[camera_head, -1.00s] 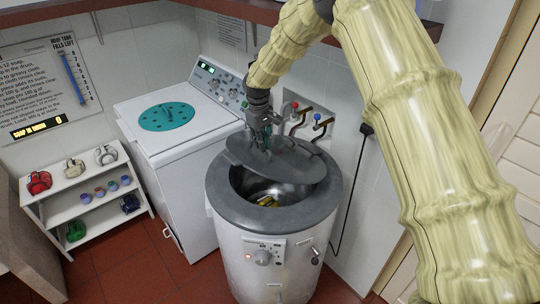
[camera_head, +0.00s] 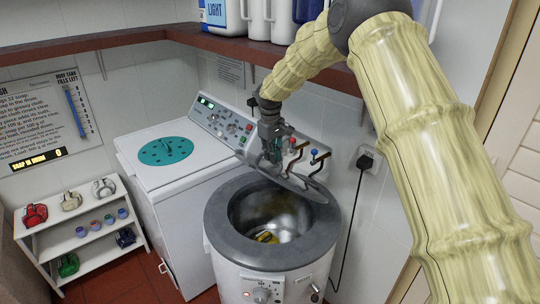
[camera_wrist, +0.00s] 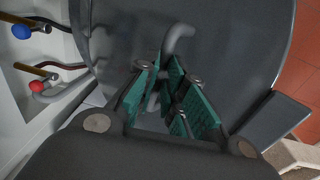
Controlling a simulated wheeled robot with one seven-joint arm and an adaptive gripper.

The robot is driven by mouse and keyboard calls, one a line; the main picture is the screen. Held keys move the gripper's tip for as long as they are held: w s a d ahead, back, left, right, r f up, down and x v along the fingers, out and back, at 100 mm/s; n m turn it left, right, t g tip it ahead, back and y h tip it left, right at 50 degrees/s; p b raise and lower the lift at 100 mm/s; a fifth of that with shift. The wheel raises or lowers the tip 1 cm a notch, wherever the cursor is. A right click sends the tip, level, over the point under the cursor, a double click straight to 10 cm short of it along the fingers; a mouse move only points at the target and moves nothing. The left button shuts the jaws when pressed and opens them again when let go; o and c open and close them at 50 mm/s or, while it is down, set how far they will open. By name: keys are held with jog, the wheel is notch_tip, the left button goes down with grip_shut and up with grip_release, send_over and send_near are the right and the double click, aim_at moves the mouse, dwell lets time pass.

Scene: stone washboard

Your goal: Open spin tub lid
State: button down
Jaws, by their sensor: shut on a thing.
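The round spin tub (camera_head: 215,225) stands at the centre in the head view, its steel drum (camera_head: 285,212) open to view with something yellow at the bottom. Its dark grey lid (camera_head: 305,189) is tilted up at the back of the tub, seen nearly edge-on. My gripper (camera_head: 274,158) is at the lid's upper face. In the wrist view my gripper (camera_wrist: 172,98) is shut on the lid's curved grey handle (camera_wrist: 181,36), and the grey lid (camera_wrist: 235,40) fills most of the picture. The fingers hide part of the handle.
A white washing machine (camera_head: 190,180) with a teal disc stands left of the tub. Taps with red and blue knobs (camera_head: 314,153) are on the wall close behind the lid. A brown shelf (camera_head: 190,33) with bottles runs above. A cable hangs at the right.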

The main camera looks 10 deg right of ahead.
jog(key=c, duration=1.9)
grip_release()
jog(key=shift+d+f, duration=0.5)
jog(key=o, duration=0.4)
jog(key=shift+d+f, duration=0.1)
jog(key=shift+d, duration=0.05)
jog(key=shift+c, duration=0.2)
jog(key=shift+o, duration=0.3)
jog(key=shift+w+d+f, duration=0.15)
jog(key=shift+w+d, duration=0.05)
jog(key=shift+w, duration=0.15)
jog(key=shift+s+a+r, duration=0.1)
jog(key=shift+a+r, duration=0.2)
jog(key=shift+a, duration=0.2)
jog(key=shift+d+r, duration=0.15)
jog(key=shift+r, duration=0.25)
jog(key=shift+s+a+r, duration=0.1)
jog(key=shift+a+r, duration=0.1)
jog(key=shift+r, duration=1.6)
jog(key=shift+s+a+r, duration=0.1)
jog(key=shift+a+r, duration=0.05)
jog(key=shift+r, duration=1.65)
jog(key=shift+c, duration=0.4)
